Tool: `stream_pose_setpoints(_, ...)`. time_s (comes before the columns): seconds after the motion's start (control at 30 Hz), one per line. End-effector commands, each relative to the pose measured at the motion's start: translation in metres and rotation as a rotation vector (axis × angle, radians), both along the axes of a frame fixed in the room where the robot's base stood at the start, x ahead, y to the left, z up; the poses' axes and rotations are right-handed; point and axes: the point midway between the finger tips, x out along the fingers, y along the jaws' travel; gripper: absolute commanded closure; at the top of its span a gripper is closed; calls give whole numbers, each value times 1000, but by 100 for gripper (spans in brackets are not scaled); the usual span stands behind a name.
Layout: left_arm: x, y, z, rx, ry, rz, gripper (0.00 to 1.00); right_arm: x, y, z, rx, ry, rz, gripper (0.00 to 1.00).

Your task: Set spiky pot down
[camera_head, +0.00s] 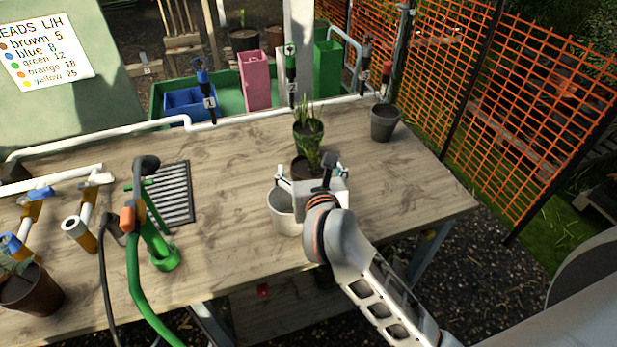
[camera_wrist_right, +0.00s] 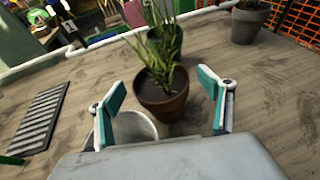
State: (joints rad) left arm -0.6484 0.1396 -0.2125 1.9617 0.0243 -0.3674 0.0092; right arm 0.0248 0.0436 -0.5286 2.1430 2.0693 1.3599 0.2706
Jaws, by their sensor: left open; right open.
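A brown pot (camera_wrist_right: 163,103) with a spiky, narrow-leaved plant stands upright on the wooden table. In the head view the brown pot (camera_head: 299,168) is partly hidden by my right gripper (camera_head: 312,173). In the right wrist view the teal-padded fingers of my right gripper (camera_wrist_right: 164,92) are open, one on each side of the near side of the pot, with gaps showing between pads and pot. My left gripper is not in view.
A white pot (camera_head: 283,213) stands just nearer than the brown pot. A green pot (camera_head: 309,134) with an upright plant is close behind it. A grey pot (camera_head: 384,123) stands at the back right. The table's right side is clear. A black grate (camera_head: 172,195) lies left.

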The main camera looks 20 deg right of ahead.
Motion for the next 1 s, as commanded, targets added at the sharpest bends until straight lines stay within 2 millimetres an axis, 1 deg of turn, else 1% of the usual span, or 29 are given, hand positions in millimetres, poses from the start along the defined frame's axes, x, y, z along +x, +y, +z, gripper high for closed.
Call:
stream_pose_setpoints(0.2,0,0,0,0,0,0,24,1,0,0,0,-1,0,21)
stream_pose_setpoints(0.23,0,0,0,0,0,0,24,1,0,0,0,-1,0,26)
stream_pose_setpoints(0.27,0,0,0,0,0,0,24,1,0,0,0,-1,0,34)
stream_pose_setpoints(0.3,0,0,0,0,0,0,24,1,0,0,0,-1,0,44)
stream_pose_setpoints(0.37,0,0,0,0,0,0,24,1,0,0,0,-1,0,60)
stream_pose_setpoints(0.4,0,0,0,0,0,0,24,1,0,0,0,-1,0,69)
stream_pose_setpoints(0.67,0,0,0,0,0,0,24,1,0,1,0,-3,0,69)
stream_pose_setpoints(0.77,0,0,1,0,0,0,24,1,0,6,1,-5,-1,69)
stream_pose_setpoints(0.87,0,0,3,0,0,0,24,2,0,20,3,-8,-1,69)
stream_pose_setpoints(1.0,0,0,7,0,0,0,24,2,0,47,5,-9,-1,69)
